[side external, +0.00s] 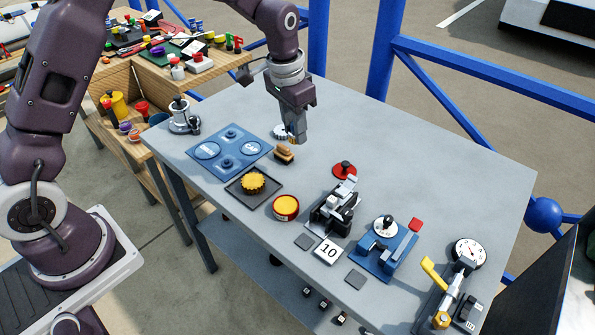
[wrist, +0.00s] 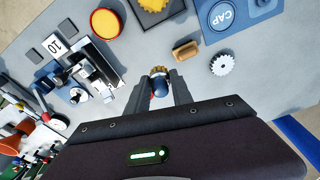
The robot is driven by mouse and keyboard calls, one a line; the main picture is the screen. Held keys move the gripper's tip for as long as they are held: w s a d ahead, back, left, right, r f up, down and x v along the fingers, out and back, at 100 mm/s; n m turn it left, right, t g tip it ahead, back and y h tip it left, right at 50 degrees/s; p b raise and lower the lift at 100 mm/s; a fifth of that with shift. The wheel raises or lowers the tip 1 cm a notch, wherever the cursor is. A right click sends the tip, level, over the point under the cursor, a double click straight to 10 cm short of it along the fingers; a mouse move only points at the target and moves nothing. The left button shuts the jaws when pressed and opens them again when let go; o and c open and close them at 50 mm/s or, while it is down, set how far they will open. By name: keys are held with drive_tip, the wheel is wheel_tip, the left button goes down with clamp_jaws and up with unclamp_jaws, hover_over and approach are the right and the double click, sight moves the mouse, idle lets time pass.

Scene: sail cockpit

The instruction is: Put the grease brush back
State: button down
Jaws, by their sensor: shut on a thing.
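My gripper (side external: 297,138) is low over the grey table, just right of a tan-brown wooden block (side external: 284,153).
A white toothed wheel (wrist: 222,64) lies beside the block. A blue mat (side external: 228,163) and a black tray (side external: 239,187) with a yellow gear (side external: 254,181) lie to the left. A metal fixture (side external: 334,210) and a blue fixture (side external: 384,249) stand front right. The table's back right is clear.

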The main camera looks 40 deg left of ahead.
sight(308, 172)
drive_tip(key=shift+m, duration=0.5)
drive_tip(key=f, duration=0.3)
drive_tip(key=w+d+f, duration=0.1)
drive_tip(key=f, duration=0.2)
drive_tip(key=d+f, duration=0.1)
drive_tip(key=f, duration=0.3)
drive_tip(key=shift+w+d+f, duration=0.1)
drive_tip(key=shift+w, duration=0.3)
drive_tip(key=c, duration=1.1)
unclamp_jaws()
drive_tip(key=shift+f, duration=0.1)
